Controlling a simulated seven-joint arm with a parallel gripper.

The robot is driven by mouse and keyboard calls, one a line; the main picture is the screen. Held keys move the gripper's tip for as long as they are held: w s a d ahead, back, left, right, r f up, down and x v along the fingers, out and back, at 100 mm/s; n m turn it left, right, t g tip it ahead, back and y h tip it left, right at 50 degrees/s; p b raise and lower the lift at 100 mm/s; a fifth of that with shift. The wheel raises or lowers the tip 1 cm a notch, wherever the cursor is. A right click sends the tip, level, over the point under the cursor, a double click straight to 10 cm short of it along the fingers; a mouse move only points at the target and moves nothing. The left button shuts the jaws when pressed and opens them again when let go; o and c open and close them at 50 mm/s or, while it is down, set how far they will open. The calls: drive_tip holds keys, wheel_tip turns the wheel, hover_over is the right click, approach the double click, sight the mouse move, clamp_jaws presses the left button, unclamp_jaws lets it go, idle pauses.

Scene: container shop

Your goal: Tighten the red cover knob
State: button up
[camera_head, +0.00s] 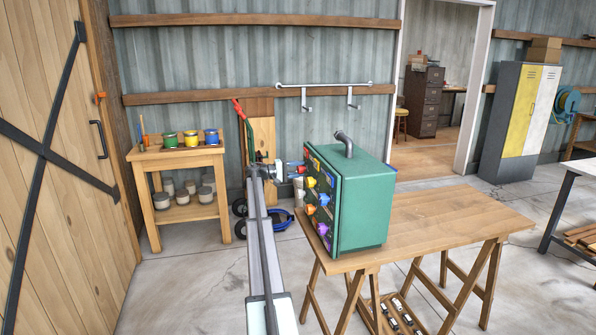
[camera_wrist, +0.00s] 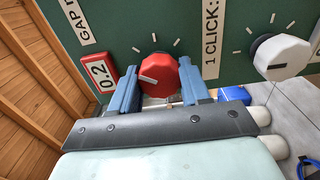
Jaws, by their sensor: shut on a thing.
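The red knob (camera_wrist: 158,75) sits on the dark green panel (camera_wrist: 215,15) of the machine, with tick marks around it and a pale pointer line on its face. My gripper (camera_wrist: 158,82) has its two blue fingers on either side of the knob, shut on it. In the head view my gripper (camera_head: 290,170) is at the panel side of the green machine (camera_head: 362,200), and the red knob cannot be made out clearly there. The machine stands on a wooden table (camera_head: 450,215).
A white knob (camera_wrist: 282,57) is to the right on the panel, beside a "1 CLICK" label. A red "0.2" tag (camera_wrist: 100,76) is close left of my fingers. Several other coloured knobs are on the panel. A small wooden stand (camera_head: 180,155) with paint pots is at the left.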

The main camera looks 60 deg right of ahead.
drive_tip(key=shift+m, duration=1)
drive_tip(key=o, duration=1)
drive_tip(key=shift+o, duration=0.2)
drive_tip(key=v, duration=1.3)
drive_tip(key=shift+w+a, duration=0.25)
drive_tip(key=shift+w, duration=0.05)
